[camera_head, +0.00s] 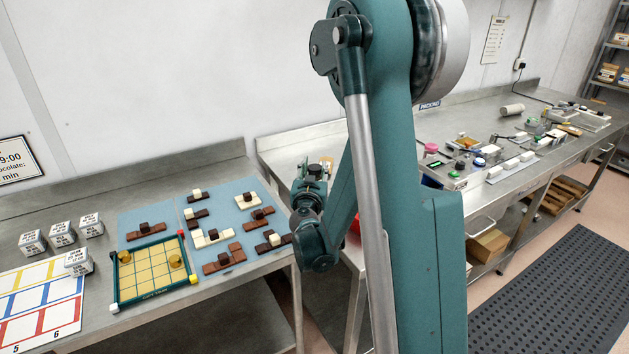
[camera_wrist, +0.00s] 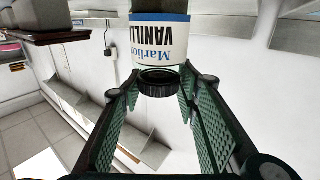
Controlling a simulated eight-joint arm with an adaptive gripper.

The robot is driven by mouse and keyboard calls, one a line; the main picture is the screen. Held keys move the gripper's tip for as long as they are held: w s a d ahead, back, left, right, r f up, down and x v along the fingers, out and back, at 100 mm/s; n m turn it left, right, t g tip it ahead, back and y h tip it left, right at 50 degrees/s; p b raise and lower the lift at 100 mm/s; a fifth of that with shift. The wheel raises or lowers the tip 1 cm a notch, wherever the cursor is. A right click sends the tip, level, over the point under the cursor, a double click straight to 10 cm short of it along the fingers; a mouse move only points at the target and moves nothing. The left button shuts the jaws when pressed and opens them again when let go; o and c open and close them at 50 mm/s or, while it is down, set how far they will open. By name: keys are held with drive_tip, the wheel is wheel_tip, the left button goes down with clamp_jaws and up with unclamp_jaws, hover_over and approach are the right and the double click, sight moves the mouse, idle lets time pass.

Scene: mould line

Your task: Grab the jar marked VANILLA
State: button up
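The jar marked VANILLA (camera_wrist: 150,35) is at the top middle of the wrist view. Its white and blue label appears upside down in the picture, with the black lid (camera_wrist: 160,80) towards me. My gripper (camera_wrist: 160,92) is open, its green textured pads on either side of the lid. Gaps show between pads and lid, so I see no grip. The jar's far end is cut off by the picture's edge.
The near bench (camera_head: 100,185) holds blue mats (camera_head: 135,218) with brown and cream pieces, a yellow grid board (camera_head: 150,270) and several white labelled cubes (camera_head: 32,241). The far bench (camera_head: 470,123) carries small containers and tools. Much of the middle is hidden by my arm. A black floor mat (camera_head: 560,300) lies at right.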

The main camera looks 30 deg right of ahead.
drive_tip(key=c, duration=0.4)
drive_tip(key=shift+r, duration=0.1)
drive_tip(key=shift+r, duration=0.15)
clamp_jaws()
drive_tip(key=shift+r+p, duration=1.6)
drive_tip(key=shift+r, duration=3.15)
